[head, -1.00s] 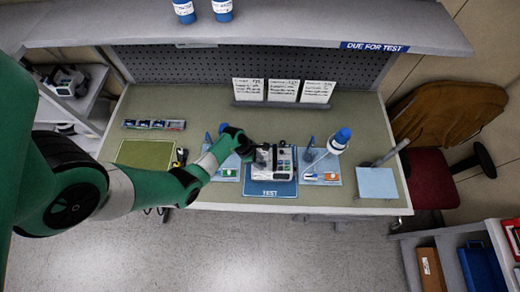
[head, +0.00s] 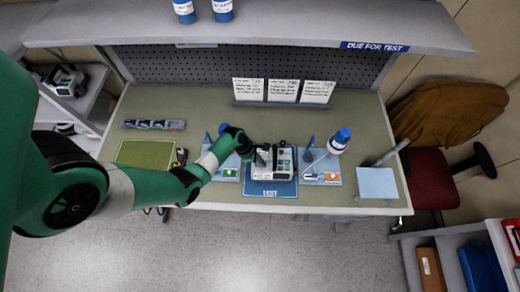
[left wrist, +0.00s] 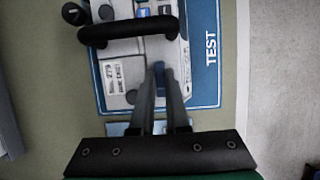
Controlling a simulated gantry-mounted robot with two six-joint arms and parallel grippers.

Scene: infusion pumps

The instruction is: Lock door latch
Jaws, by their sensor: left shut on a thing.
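The infusion pump (head: 272,164) stands on the blue TEST mat (head: 270,190) in the middle of the bench. In the left wrist view the pump (left wrist: 130,58) shows from above, with a black handle (left wrist: 128,30) across it. My left gripper (head: 262,155) is at the pump's left side. In the left wrist view its two fingers (left wrist: 160,75) are close together over the pump's near side, shut on a small blue part (left wrist: 159,70). This may be the door latch; the fingers hide most of it. My right gripper is in no view.
A light blue pad (head: 376,183) lies further right, a green mat (head: 146,153) to the left. Cards (head: 283,91) stand behind the pump; the bench between is clear.

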